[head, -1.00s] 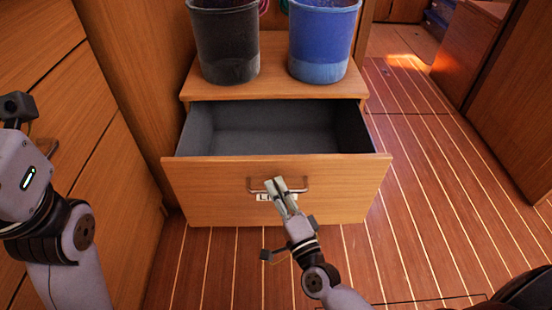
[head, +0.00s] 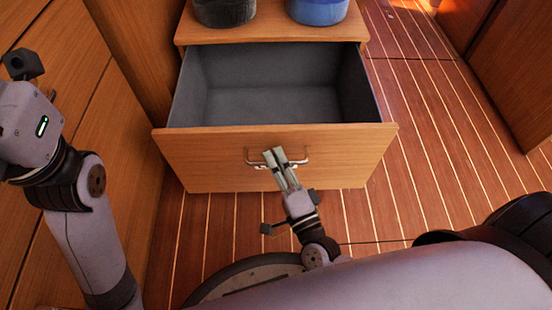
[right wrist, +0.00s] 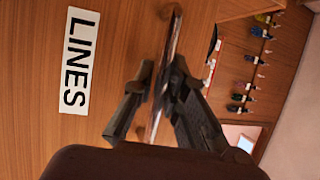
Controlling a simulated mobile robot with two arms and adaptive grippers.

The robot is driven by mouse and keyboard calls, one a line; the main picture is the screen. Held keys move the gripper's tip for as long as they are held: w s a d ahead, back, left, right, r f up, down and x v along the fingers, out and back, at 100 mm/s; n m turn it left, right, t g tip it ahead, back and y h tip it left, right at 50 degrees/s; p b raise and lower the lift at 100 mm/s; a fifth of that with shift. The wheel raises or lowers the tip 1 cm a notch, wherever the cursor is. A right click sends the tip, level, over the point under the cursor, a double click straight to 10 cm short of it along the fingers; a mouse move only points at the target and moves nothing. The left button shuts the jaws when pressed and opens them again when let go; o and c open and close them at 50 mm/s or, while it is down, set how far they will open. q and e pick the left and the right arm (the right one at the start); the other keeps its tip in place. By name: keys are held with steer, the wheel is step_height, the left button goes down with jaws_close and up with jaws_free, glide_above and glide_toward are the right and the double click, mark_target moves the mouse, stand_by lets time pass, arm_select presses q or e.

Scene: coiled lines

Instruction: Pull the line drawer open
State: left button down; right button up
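The line drawer (head: 200,160) is a wooden drawer with a grey, empty inside, and it stands well open from its cabinet. Its metal bar handle (head: 299,163) is on the middle of the front. My right gripper (head: 274,155) is at the handle, with its fingers closed around the bar. In the right wrist view the fingers (right wrist: 160,88) press on both sides of the handle (right wrist: 168,50), beside a white label reading LINES (right wrist: 77,60). My left arm shows at the left edge of the head view, but its fingertips are out of the picture.
A black bucket (head: 226,12) and a blue bucket (head: 318,10) stand on the cabinet top (head: 270,32). Wooden cabinet fronts (head: 60,90) rise on the left. The striped floor (head: 440,140) to the right is clear.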

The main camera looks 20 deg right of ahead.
steer(key=o, duration=0.3)
steer(key=v, duration=1.2)
stand_by(0.4)
